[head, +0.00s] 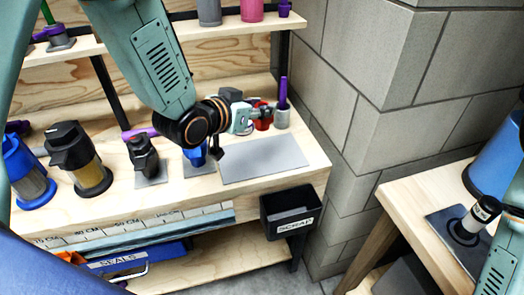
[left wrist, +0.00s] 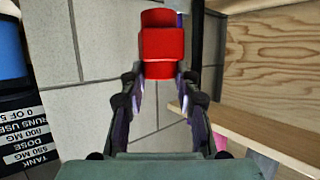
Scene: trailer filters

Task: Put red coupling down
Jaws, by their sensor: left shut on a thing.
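My left gripper (head: 262,117) is shut on the red coupling (head: 266,124), above the back right part of the wooden bench. The coupling also shows in the left wrist view (left wrist: 162,45), between the two fingertips (left wrist: 160,78). In the head view the gripper hides part of the coupling. A flat grey mat (head: 265,160) lies bare on the bench just in front of it. I cannot tell how high the coupling is above the bench. My right gripper is not in view.
A grey cup with a purple rod (head: 282,115) stands close to the coupling. A black scrap bin (head: 290,212) hangs at the front edge. A block wall (head: 350,100) bounds the right.

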